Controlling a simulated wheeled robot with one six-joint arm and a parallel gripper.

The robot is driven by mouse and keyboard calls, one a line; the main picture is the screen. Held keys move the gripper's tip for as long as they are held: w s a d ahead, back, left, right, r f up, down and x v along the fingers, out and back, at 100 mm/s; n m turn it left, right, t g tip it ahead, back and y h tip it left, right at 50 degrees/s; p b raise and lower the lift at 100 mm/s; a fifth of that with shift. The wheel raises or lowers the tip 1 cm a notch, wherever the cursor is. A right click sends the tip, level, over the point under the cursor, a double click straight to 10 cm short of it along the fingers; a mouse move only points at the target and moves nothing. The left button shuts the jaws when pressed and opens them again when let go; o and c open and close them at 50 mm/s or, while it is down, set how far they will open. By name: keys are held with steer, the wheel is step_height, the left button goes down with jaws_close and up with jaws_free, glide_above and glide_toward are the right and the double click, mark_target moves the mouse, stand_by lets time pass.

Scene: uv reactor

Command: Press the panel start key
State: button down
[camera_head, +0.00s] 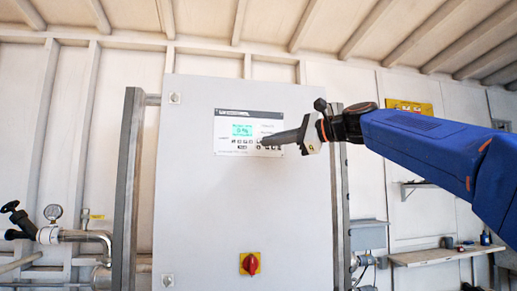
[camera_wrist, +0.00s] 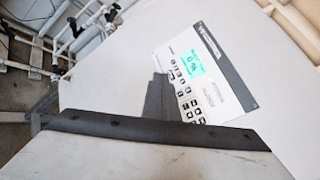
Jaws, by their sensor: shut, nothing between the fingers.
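The control panel (camera_head: 248,117) is a light plate with a lit cyan screen (camera_head: 242,130) and rows of small dark keys below it, on the front of a grey cabinet. In the wrist view the panel (camera_wrist: 232,92) is tilted, with its screen (camera_wrist: 193,62) and a keypad (camera_wrist: 193,112). My gripper (camera_head: 266,142) is shut and empty, its tip over the lower right of the panel in the head view. In the wrist view my gripper (camera_wrist: 158,80) covers part of the panel's edge beside the keys. I cannot tell whether the tip touches a key or which key is start.
A red rotary switch on a yellow plate (camera_head: 250,264) is low on the cabinet (camera_head: 200,210). Grey posts (camera_head: 126,190) flank the cabinet. Pipes with a gauge (camera_head: 53,212) are at left; a shelf (camera_head: 445,255) is at right.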

steer(key=w+a, duration=0.2)
steer(key=w, duration=0.5)
steer(key=shift+w, duration=0.2)
steer(key=shift+w+a, duration=0.1)
stand_by(1.9)
steer(key=shift+w+a, duration=0.1)
steer(key=shift+w, duration=0.25)
steer(key=shift+w, duration=0.25)
stand_by(0.7)
steer(key=shift+s, duration=0.7)
steer(key=s, duration=0.1)
steer(key=s+d, duration=0.1)
steer(key=s, duration=0.2)
steer(key=shift+s+d, duration=0.35)
steer(key=shift+s, duration=0.05)
